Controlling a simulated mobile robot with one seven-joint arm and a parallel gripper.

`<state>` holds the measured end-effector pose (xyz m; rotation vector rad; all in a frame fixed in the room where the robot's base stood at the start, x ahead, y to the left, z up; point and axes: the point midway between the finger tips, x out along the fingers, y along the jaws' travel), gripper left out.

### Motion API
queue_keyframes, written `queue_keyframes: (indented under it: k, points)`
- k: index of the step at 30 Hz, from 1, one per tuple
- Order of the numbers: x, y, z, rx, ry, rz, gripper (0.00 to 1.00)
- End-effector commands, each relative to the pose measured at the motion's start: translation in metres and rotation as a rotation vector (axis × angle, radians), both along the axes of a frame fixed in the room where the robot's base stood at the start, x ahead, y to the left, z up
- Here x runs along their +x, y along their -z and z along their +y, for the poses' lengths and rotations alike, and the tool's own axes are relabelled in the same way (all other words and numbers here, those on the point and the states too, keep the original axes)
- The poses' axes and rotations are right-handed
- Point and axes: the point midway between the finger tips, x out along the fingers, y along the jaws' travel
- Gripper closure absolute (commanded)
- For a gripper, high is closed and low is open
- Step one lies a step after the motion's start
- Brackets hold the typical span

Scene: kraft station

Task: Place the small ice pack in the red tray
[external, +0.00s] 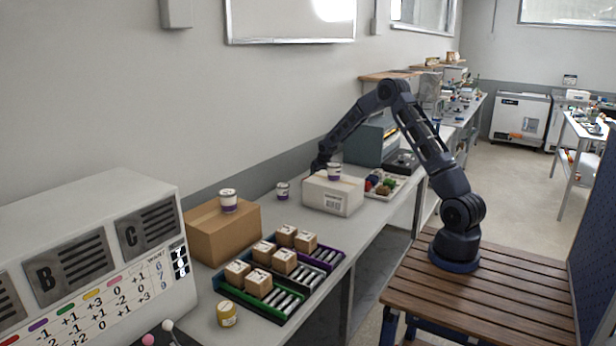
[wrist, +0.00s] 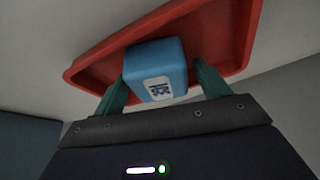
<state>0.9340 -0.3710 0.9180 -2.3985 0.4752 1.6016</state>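The small ice pack (wrist: 154,58) is a blue block with a white label, seen in the wrist view. It sits over the red tray (wrist: 226,28), inside its rim; whether it rests on the tray floor is hard to tell. My gripper (wrist: 159,72) has its two teal fingers on either side of the pack. The left finger is right beside it, and a thin gap shows at the right finger, so it looks open around the pack. In the external view my gripper (external: 318,166) is low behind the white box, and the tray and pack are hidden.
A white box (external: 333,195) with a tub (external: 334,172) on top stands in front of my gripper. A brown carton (external: 222,232), compartment trays with small boxes (external: 284,262) and a grey machine (external: 374,142) share the bench. The wall is close behind.

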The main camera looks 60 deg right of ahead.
Motion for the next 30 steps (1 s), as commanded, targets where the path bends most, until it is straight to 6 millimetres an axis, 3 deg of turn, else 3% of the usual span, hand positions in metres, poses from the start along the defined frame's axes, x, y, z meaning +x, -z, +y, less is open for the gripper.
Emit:
queue_keyframes:
  k: [8,13,30]
  points:
    - [0.0,-0.001,0.0,0.0,0.0,0.0,0.26]
    - [-0.003,-0.013,0.001,-0.001,0.0,-0.002,0.26]
    - [-0.037,-0.1,0.015,0.0,0.001,-0.001,0.26]
